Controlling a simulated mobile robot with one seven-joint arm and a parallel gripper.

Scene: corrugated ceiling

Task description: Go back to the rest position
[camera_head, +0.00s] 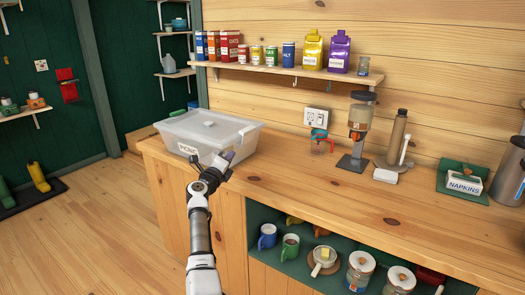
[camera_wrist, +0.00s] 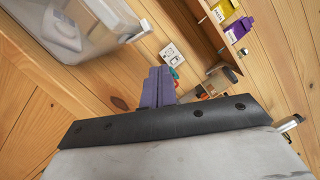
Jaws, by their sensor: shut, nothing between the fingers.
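My gripper (camera_head: 222,160) is raised in front of the wooden counter in the head view, near the front right corner of a clear lidded bin. In the wrist view its fingers (camera_wrist: 158,86) are together, with nothing between them. My arm comes up from the bottom of the head view and is bent at the wrist.
The translucent bin (camera_head: 210,133) stands at the counter's left end and also shows in the wrist view (camera_wrist: 100,42). A dispenser (camera_head: 358,130), a napkin box (camera_head: 464,183) and a shelf of packages (camera_head: 285,70) are to the right and behind. Mugs sit in the cubby below. The floor (camera_head: 95,215) at left is clear.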

